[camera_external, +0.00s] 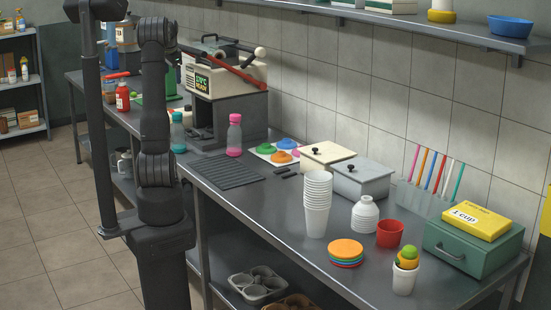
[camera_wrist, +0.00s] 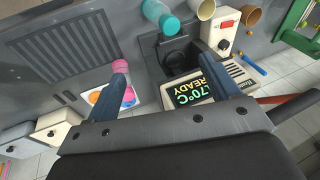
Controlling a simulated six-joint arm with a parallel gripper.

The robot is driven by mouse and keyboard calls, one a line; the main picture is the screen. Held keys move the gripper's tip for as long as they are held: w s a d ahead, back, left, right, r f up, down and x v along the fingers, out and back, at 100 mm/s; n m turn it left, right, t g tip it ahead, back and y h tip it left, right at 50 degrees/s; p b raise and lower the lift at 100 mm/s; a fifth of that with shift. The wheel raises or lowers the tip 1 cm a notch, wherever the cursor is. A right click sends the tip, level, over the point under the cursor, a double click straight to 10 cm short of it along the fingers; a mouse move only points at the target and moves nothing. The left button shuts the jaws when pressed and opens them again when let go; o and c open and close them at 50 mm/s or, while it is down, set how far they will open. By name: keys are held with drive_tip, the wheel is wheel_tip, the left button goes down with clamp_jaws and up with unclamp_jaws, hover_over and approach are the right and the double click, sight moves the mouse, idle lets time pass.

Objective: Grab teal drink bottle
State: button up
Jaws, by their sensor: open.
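The teal drink bottle (camera_external: 178,134) stands upright on the steel counter, just right of my arm in the external view. In the wrist view the teal bottle (camera_wrist: 160,15) is at the top edge, partly cut off. My gripper (camera_wrist: 158,63) is open, its two blue-grey fingers spread wide with nothing between them that they touch. The teal bottle lies beyond the fingertips, apart from them. The gripper cannot be made out clearly in the external view. A similar bottle with a pink cap (camera_external: 234,135) stands to the right; it shows beside the left finger (camera_wrist: 120,68).
The press machine (camera_external: 224,80) with a red lever stands behind the bottles. A ribbed drain mat (camera_external: 225,171) lies in front. Stacked white cups (camera_external: 317,200), lidded boxes (camera_external: 362,178) and coloured lids (camera_external: 345,251) stand to the right. A red sauce bottle (camera_external: 122,97) is left of the teal bottle.

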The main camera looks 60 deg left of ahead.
drive_tip(key=w+a+f+n+g+h, duration=0.1)
drive_tip(key=w+a+f+n+h, duration=0.2)
drive_tip(key=a+n, duration=0.4)
drive_tip(key=n+g, duration=0.1)
drive_tip(key=n, duration=1)
hover_over(177, 124)
drive_tip(key=w+a, duration=0.2)
wheel_tip(177, 124, down, 6)
drive_tip(key=shift+h, duration=0.3)
wheel_tip(177, 124, down, 12)
drive_tip(key=shift+s+f, duration=0.1)
drive_tip(key=shift+s+a+f, duration=0.1)
drive_tip(key=shift+s+f, duration=0.1)
drive_tip(key=shift+f, duration=1.15)
drive_tip(key=shift+s+f, duration=0.2)
drive_tip(key=shift+f, duration=1.1)
drive_tip(key=shift+c, duration=0.2)
drive_tip(key=c, duration=1.3)
